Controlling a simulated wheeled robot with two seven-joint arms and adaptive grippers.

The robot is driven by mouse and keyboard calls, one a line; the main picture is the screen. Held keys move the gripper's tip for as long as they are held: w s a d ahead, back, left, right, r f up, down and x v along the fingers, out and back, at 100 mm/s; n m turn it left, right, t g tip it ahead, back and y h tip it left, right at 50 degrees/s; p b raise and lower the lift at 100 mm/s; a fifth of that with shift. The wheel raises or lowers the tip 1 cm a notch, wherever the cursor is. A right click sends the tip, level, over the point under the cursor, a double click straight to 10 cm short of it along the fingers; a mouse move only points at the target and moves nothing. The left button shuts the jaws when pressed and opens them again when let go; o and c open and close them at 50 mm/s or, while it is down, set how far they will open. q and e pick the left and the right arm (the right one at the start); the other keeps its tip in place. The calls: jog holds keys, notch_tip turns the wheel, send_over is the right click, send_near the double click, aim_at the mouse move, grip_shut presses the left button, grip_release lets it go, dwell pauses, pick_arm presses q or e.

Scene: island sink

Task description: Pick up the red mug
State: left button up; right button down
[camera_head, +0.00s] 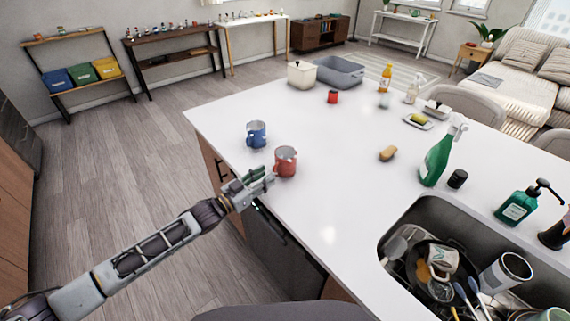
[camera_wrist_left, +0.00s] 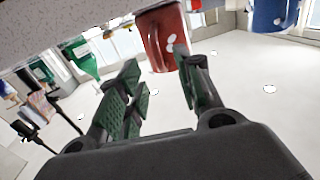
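The red mug (camera_head: 286,162) stands upright on the white island near its left edge. My left gripper (camera_head: 261,178) comes in from the left at the counter edge, just left of the mug. In the left wrist view the gripper (camera_wrist_left: 158,82) has its green-padded fingers apart with nothing held between them. The red mug (camera_wrist_left: 163,38) shows just beyond the fingertips there, with the right finger overlapping its edge; I cannot tell whether they touch. My right gripper is not in view.
A blue mug (camera_head: 256,134) stands close behind the red mug. A sponge (camera_head: 388,153), a green spray bottle (camera_head: 437,160) and a filled sink (camera_head: 400,238) are to the right. The middle counter is clear.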

aim_at(274, 169)
pick_arm(q)
jog(key=shift+r+p+x, duration=0.15)
jog(key=shift+p+x, duration=0.05)
jog(key=shift+x, duration=0.55)
jog(key=shift+r+p+x, duration=0.1)
jog(key=shift+p+x, duration=0.1)
jog(key=shift+x, duration=1.55)
jog(key=shift+f, duration=0.1)
jog(key=shift+c, duration=0.4)
grip_shut()
